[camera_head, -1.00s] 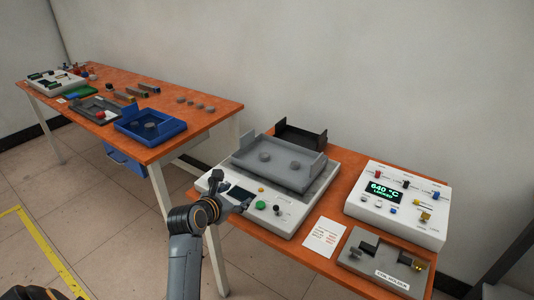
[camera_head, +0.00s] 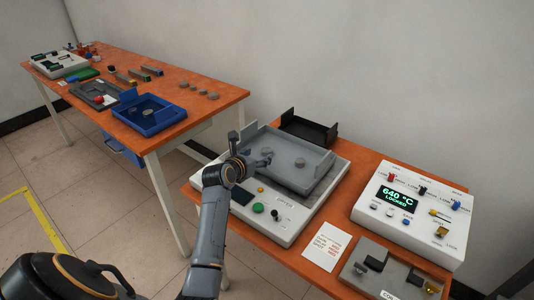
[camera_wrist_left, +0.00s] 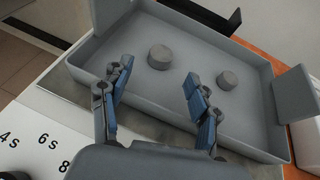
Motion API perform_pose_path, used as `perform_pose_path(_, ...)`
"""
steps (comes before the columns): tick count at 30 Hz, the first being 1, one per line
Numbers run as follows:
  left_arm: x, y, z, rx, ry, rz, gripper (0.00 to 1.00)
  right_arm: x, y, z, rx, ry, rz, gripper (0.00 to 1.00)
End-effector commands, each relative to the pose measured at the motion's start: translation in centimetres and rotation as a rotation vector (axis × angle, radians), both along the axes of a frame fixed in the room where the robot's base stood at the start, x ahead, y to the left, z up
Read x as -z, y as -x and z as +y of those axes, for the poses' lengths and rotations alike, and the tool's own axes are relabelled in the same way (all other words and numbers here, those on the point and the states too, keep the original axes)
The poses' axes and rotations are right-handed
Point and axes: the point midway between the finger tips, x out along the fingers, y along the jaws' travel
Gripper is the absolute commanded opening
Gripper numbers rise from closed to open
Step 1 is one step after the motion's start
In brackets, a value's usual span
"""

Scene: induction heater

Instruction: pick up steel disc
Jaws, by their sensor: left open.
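Two round grey steel discs lie in the grey tray on the white heater. In the left wrist view, one disc (camera_wrist_left: 160,57) is nearer the left and the other disc (camera_wrist_left: 227,80) is to its right. In the head view, one disc (camera_head: 300,162) shows clearly; the other is hard to make out beside my gripper. My left gripper (camera_head: 262,160) is over the left part of the grey tray (camera_head: 310,182). Its two blue-padded fingers are open and empty in the left wrist view (camera_wrist_left: 158,74), with the left disc ahead between the fingertips. My right gripper is not in view.
The tray's raised walls surround the discs. A black bin (camera_head: 308,131) stands behind the heater. A white control box (camera_head: 415,213) reading 640 °C is at right, with a grey holder (camera_head: 386,272) in front. Another table holds a blue tray (camera_head: 149,113) and several small parts.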

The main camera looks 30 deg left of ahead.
Motion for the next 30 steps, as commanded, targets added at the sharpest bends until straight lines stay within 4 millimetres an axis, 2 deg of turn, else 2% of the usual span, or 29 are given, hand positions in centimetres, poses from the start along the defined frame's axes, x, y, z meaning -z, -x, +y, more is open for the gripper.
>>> perform_pose_path(8, 1.1, -2.4, 0.3, 0.002, -0.003, 0.003, 0.61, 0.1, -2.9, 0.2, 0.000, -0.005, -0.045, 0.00)
perform_pose_path(15, 2.2, -4.9, 0.6, 0.000, -0.002, 0.001, 0.61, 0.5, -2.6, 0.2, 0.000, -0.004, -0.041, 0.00)
perform_pose_path(23, 2.2, -5.1, 0.6, -0.001, 0.000, 0.001, 0.61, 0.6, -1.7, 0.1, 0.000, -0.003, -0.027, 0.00)
perform_pose_path(26, 2.2, -5.1, 0.6, -0.001, -0.001, 0.001, 0.45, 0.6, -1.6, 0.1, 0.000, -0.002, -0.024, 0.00)
perform_pose_path(30, 2.2, -5.0, 0.6, -0.001, -0.001, 0.001, 0.17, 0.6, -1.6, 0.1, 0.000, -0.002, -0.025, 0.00)
